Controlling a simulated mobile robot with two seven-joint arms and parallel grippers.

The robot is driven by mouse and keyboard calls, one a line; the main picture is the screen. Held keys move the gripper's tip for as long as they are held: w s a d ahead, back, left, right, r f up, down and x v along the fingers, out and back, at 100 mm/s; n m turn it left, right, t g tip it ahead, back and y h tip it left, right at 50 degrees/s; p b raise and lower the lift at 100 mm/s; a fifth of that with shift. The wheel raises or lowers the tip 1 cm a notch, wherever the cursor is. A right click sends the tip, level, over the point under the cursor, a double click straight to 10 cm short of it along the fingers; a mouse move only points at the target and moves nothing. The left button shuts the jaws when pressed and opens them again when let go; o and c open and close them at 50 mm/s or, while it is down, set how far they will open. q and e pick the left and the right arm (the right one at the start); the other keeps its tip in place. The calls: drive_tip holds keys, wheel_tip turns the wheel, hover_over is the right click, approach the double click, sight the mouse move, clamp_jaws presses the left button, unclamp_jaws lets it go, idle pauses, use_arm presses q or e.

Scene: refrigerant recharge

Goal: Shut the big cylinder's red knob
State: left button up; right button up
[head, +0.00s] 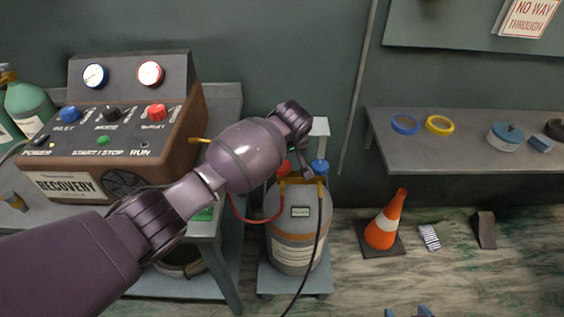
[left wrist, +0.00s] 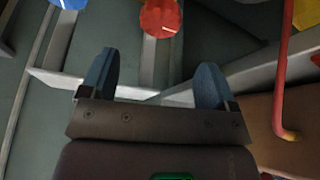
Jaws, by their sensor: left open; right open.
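The big grey cylinder (head: 312,228) stands upright on a low platform right of the bench. Its red knob (head: 284,169) is at the top left and its blue knob (head: 320,166) at the top right. My left arm reaches over from the left, and its wrist hides the left gripper in the head view. In the left wrist view my left gripper (left wrist: 154,84) is open and empty. The red knob (left wrist: 161,17) lies beyond the fingertips, apart from them. My right gripper (head: 407,313) barely shows at the bottom edge, open.
The recovery machine (head: 62,187) sits on the bench at left. A red hose (head: 262,219) and a black hose (head: 309,262) run by the cylinder. A traffic cone (head: 385,225) stands on the floor at right, below a shelf (head: 470,150) with tape rolls.

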use_arm(q)
drive_tip(key=b+x, duration=0.2)
drive_tip(key=x, duration=0.5)
drive_tip(key=shift+f, duration=0.25)
drive_tip(key=shift+w+f+b, duration=0.25)
drive_tip(key=shift+f+b, duration=0.15)
drive_tip(key=shift+f, duration=0.05)
drive_tip(key=c, duration=0.9)
